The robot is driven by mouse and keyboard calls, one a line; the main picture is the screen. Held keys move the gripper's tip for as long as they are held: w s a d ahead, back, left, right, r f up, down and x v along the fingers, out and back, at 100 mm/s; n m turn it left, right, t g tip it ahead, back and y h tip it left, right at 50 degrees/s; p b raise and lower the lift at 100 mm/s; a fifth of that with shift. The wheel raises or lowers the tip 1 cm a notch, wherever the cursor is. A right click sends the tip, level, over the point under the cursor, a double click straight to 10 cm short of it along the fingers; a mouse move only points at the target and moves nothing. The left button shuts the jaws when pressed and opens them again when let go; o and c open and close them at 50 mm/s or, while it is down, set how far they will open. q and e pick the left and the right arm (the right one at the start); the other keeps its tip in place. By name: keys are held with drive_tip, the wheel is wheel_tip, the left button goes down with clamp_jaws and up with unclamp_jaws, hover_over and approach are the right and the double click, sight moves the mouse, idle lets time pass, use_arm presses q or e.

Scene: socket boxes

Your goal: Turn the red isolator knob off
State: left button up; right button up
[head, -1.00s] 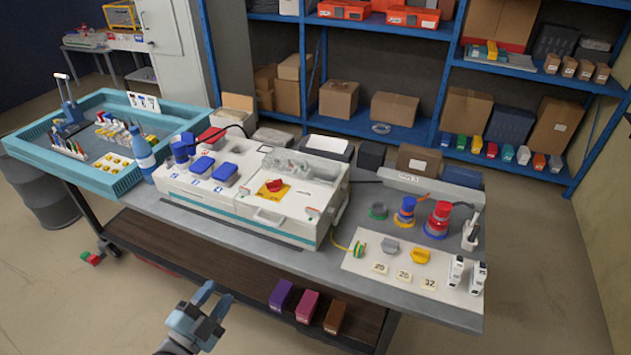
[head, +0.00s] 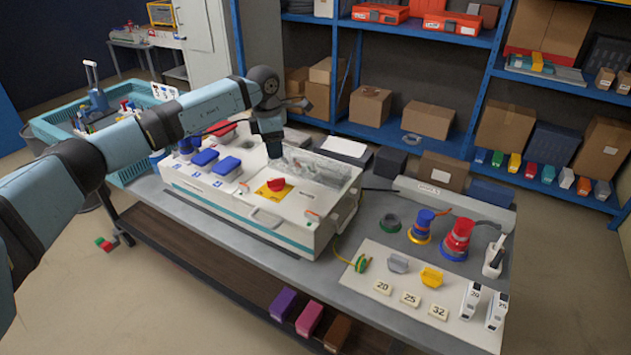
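The red isolator knob (head: 277,184) sits on a yellow plate (head: 264,193) on top of the white socket box (head: 235,212). My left arm reaches in from the left and bends down over the box. My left gripper (head: 273,152) points down just behind the knob in the picture, apparently above the box top and apart from the knob. Its fingers are too small and dark to tell whether they are open. My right gripper is not in view.
Blue socket covers (head: 227,166) lie left of the knob, and clear covers (head: 305,160) behind it to the right. A white mat (head: 400,290) with plugs, knobs and numbered tiles lies to the right. A blue shelf (head: 400,135) stands behind the bench.

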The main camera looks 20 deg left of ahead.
sight(274, 180)
use_arm(q)
drive_tip(key=shift+y, duration=0.5)
drive_tip(key=f, duration=0.4)
drive_tip(key=a+f+p, duration=0.1)
drive_tip(key=f, duration=0.3)
drive_tip(key=w+f, duration=0.1)
drive_tip(key=f, duration=0.3)
drive_tip(key=shift+a, duration=0.3)
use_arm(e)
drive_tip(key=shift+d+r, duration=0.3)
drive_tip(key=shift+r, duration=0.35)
use_arm(q)
clamp_jaws()
